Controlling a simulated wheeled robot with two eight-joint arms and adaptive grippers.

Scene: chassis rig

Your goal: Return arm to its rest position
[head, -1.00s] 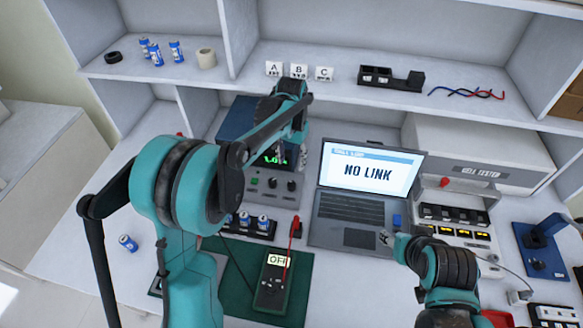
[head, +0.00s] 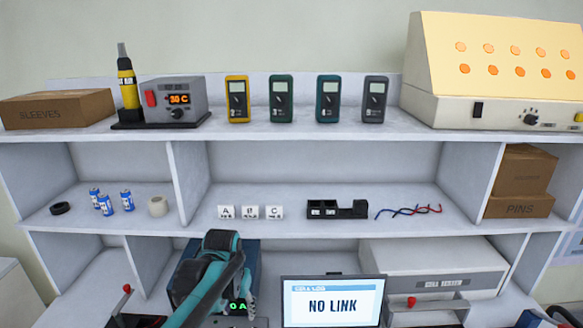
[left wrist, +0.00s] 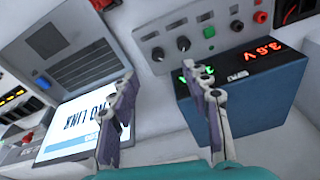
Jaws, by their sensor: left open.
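My left arm (head: 205,275) comes up from the bottom edge of the head view, in front of a dark blue instrument box (head: 250,262) with a green display. Its gripper is at the lower edge there and only partly seen. In the left wrist view my left gripper (left wrist: 163,80) is open with nothing between its two fingers. Beyond them are the instrument box (left wrist: 260,98), with a red 3.6 V readout and knobs, and the laptop (left wrist: 75,125). The laptop (head: 332,302) reads NO LINK. My right arm is out of view.
The middle shelf holds blue cells (head: 104,204), a tape roll (head: 157,206), A, B, C cards (head: 250,212), a black holder (head: 336,209) and twisted wires (head: 408,211). Meters (head: 281,99) stand on the top shelf.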

